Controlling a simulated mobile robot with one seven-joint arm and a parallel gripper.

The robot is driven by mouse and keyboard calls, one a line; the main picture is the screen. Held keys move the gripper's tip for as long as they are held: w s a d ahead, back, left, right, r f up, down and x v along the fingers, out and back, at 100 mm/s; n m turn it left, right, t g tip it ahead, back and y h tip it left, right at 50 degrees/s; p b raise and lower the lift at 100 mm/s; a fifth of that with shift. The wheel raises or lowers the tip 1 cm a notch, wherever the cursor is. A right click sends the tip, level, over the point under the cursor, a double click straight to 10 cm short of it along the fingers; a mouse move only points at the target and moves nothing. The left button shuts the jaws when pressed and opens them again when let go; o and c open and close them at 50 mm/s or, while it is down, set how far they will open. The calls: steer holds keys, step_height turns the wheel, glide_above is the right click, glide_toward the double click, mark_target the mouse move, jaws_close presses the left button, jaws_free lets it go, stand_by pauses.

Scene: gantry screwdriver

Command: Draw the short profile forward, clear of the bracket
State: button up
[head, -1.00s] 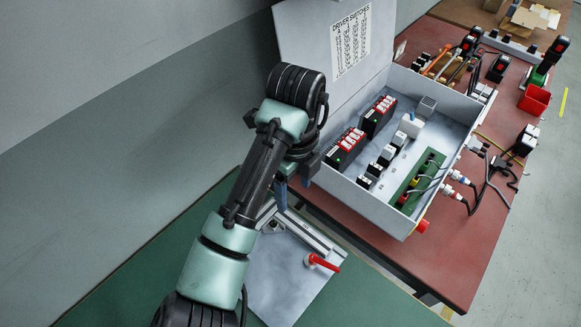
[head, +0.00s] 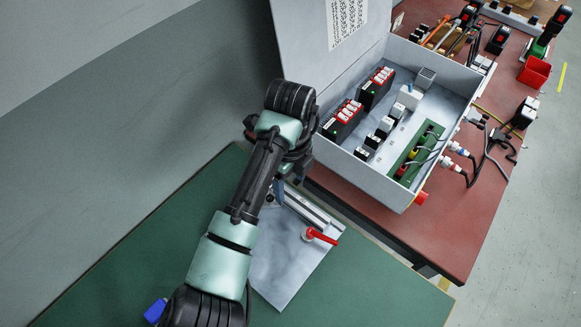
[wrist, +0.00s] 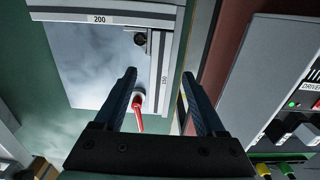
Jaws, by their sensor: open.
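My gripper (wrist: 158,75) is open and empty. Its blue fingers also show in the head view (head: 279,189), partly hidden by my wrist. The short profile (wrist: 164,68), labelled 150, is a silver bar along the right edge of a grey plate (wrist: 90,80). In the wrist view it appears between my fingertips; no contact shows, and the gap in depth is unclear. In the head view, the profile (head: 308,207) lies just right of my fingers. A longer profile (wrist: 130,15), labelled 200, meets it at a corner. A dark part, perhaps the bracket (wrist: 139,38), sits inside that corner.
A red lever (head: 320,236) stands beside the short profile and shows near my left finger (wrist: 137,112). The open switch box (head: 385,130) stands close on the right, on a red table (head: 460,240). The green table (head: 370,285) is clear in front of the plate.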

mark_target(290, 196)
steer(key=shift+f, duration=2.7)
jaws_close()
